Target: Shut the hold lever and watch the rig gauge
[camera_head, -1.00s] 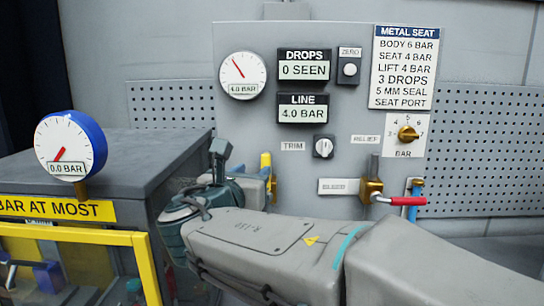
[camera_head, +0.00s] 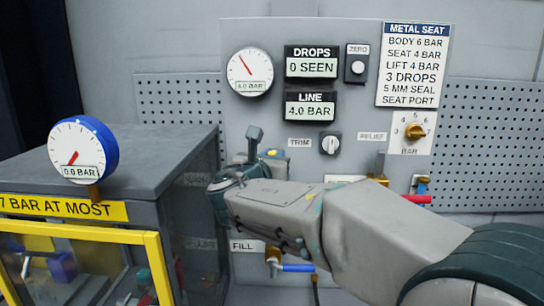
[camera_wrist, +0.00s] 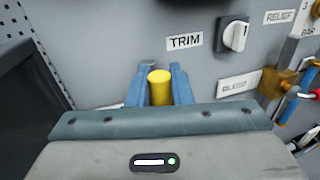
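A yellow-capped handle (camera_wrist: 159,86) stands upright on the panel, between the two blue fingers of my gripper (camera_wrist: 160,72) in the wrist view. The fingers lie close on both sides of it; I cannot tell whether they press on it. No hold label is readable. A white gauge with a blue case (camera_head: 83,150) sits on the grey box and reads 0.0 BAR. A second white gauge (camera_head: 249,71) on the panel reads 4.0 BAR. My wrist hides most of the handle in the head view.
The LINE display (camera_head: 310,107) shows 4.0 BAR and the DROPS display (camera_head: 311,62) shows 0 SEEN. A blue handle (camera_head: 297,267) sits by the FILL label below my arm. A red handle (camera_head: 416,199) is at right. The grey box (camera_head: 150,172) stands left of my gripper.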

